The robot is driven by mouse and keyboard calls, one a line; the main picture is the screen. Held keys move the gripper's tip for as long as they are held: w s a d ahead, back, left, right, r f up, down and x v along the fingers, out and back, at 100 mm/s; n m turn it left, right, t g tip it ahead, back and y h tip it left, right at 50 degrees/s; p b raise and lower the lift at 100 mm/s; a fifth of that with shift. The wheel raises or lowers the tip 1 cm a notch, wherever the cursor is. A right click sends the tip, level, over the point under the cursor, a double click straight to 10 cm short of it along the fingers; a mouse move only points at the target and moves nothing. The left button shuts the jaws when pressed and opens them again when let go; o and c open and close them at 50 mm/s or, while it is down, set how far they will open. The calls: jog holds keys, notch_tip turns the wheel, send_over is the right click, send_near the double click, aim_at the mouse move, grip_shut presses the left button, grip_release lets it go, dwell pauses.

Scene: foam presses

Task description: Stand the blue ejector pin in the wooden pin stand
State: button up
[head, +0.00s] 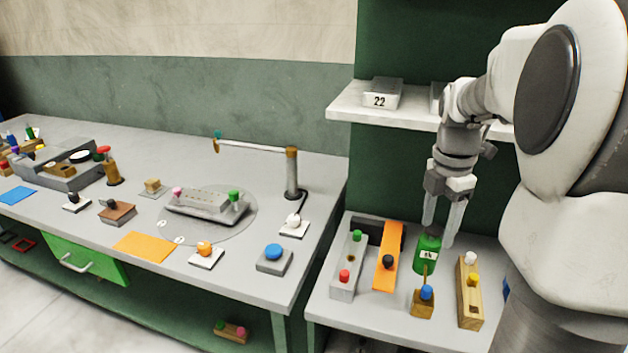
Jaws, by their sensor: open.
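A blue pin head (427,292) shows at a small wooden block (421,309) near the front of the right-hand bench; I cannot tell whether its shaft is in the block. A longer wooden stand (470,311) to its right holds a white-headed and a yellow-headed pin. My gripper (440,232) is open and points down near the back of this bench. Its fingers are at a green labelled can (427,251), behind the blue head; I cannot tell whether they touch it. Nothing shows held between the fingers.
Left of the can are an orange strip (391,245) with a black knob and a grey block (344,284) with green and red pins. A white shelf (345,107) with a box marked 22 is above. The left bench holds a blue button (272,251) and several fixtures.

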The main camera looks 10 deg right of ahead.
notch_tip(320, 180, down, 2)
jog(key=w+d+f, duration=0.1)
jog(key=d, duration=0.1)
jog(key=n+b, duration=0.1)
jog(key=b, duration=0.1)
send_near(428, 288)
jog(key=shift+y, duration=0.3)
jog(key=f, duration=0.5)
jog(key=shift+w+a+f, duration=0.1)
jog(key=shift+w, duration=0.25)
jog(key=f, duration=0.5)
jog(key=shift+s+d+b, duration=0.25)
jog(key=shift+d+b, duration=0.05)
grip_shut()
